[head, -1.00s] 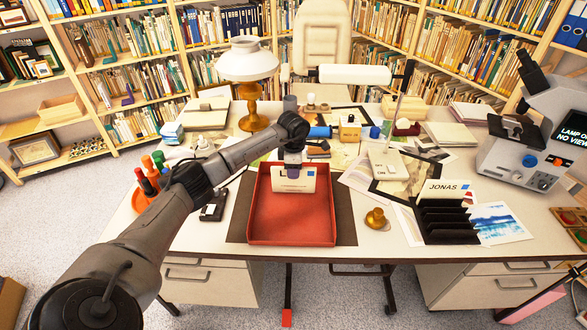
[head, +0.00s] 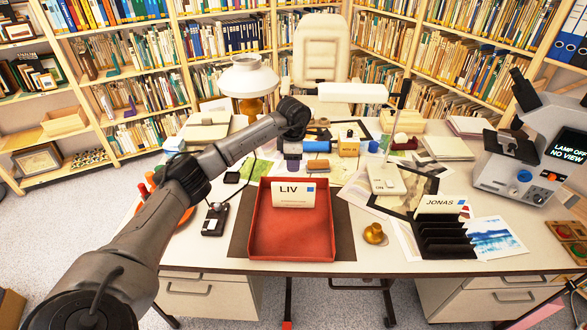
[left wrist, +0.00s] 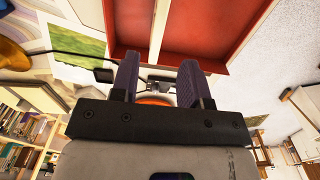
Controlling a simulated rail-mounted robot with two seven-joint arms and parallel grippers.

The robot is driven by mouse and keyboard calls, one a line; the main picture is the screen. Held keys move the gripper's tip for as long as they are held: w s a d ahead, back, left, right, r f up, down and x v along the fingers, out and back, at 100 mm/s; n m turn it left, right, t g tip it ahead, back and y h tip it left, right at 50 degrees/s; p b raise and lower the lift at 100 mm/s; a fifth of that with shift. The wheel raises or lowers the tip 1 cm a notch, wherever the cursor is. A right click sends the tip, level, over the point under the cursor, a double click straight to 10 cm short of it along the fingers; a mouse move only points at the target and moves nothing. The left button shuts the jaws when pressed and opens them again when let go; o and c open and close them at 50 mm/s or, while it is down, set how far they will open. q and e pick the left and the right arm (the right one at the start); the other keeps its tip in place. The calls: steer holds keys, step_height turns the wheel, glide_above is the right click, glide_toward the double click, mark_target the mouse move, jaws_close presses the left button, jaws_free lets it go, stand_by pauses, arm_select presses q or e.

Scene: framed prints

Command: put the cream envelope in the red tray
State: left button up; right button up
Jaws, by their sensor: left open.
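The cream envelope (head: 293,193), marked LIV with a blue stamp, is inside the red tray (head: 291,250). It stands tilted against the tray's back wall. My left gripper (head: 292,166) is just behind and above the envelope in the head view, apart from it. In the left wrist view the left gripper (left wrist: 158,75) has its two purple fingers spread with nothing held between them, and part of the red tray (left wrist: 232,25) shows beyond. My right gripper is not in view.
A black letter rack (head: 447,238) holding an envelope marked JONAS (head: 441,206) stands to the right. A brass knob-like piece (head: 374,234) sits between rack and tray. A lamp (head: 248,78) stands behind left, and a microscope-like machine (head: 528,150) at the right.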

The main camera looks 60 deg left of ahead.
arm_select(q)
steer(key=w+d+f+t+h, duration=0.2)
steer(key=d+h, duration=0.1)
steer(key=d, duration=0.5)
steer(key=w+d+f+m+t+h, duration=0.1)
steer(key=w+d+f+h, duration=0.1)
steer(key=d, duration=0.6)
steer(key=w+d+f+t+h, duration=0.2)
steer(key=w+d+h, duration=0.1)
steer(key=d, duration=0.4)
steer(key=s+d+r+n+t+h, duration=0.25)
steer(key=d+n+t, duration=0.25)
steer(key=d, duration=0.3)
steer(key=s+d+r+n+t+h, duration=0.1)
steer(key=d+n+t+h, duration=0.3)
steer(key=d, duration=0.3)
steer(key=s+a+f+n+g+y, duration=0.2)
steer(key=s+f+n+y, duration=0.7)
steer(key=n, duration=0.6)
steer(key=s+a+f+n+g+y, duration=0.1)
steer(key=s+f+n+g+y, duration=0.1)
steer(key=s+f+n+y, duration=0.85)
steer(key=s+d+r+n+g+h, duration=0.2)
steer(key=s+n+g+h, duration=0.3)
steer(key=s, duration=0.9)
steer(key=shift+d+n+g, duration=0.55)
steer(key=shift+n+g, duration=0.15)
steer(key=shift+n, duration=0.35)
